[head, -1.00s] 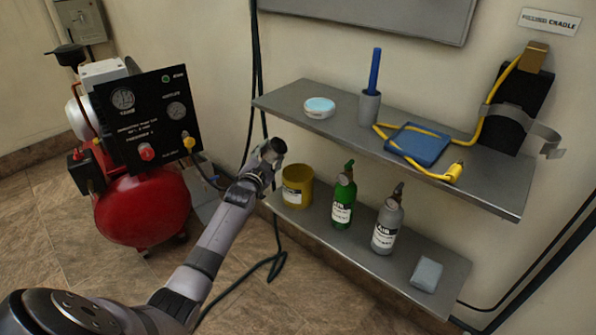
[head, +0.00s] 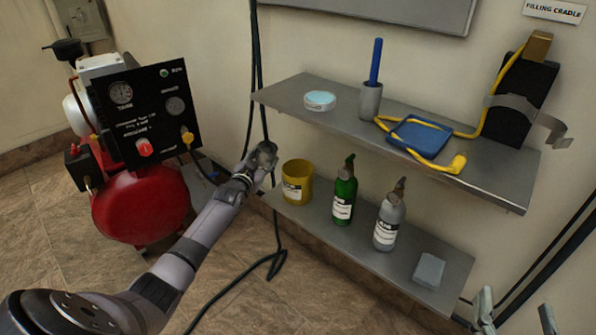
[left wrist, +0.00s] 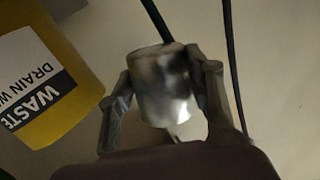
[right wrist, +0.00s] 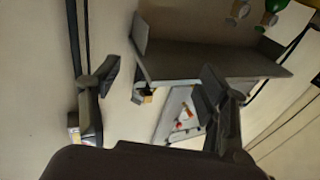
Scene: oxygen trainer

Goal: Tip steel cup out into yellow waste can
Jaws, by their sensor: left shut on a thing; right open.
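My left gripper (head: 258,160) is shut on the steel cup (left wrist: 162,88), which sits between its two fingers in the left wrist view. In the head view the cup (head: 266,149) is small and partly hidden by the gripper, beside and above the yellow waste can (head: 297,184). The can stands at the left end of the lower shelf, and it also shows at the left of the left wrist view (left wrist: 62,110), apart from the cup. The inside of the cup is not clear. My right gripper (head: 517,306) is open and empty at the lower right.
A green bottle (head: 344,192) and a grey bottle (head: 389,220) stand right of the can, with a grey block (head: 429,270) beyond. The upper shelf (head: 300,92) overhangs above. A red compressor (head: 140,205) stands left. Cables hang behind my left gripper.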

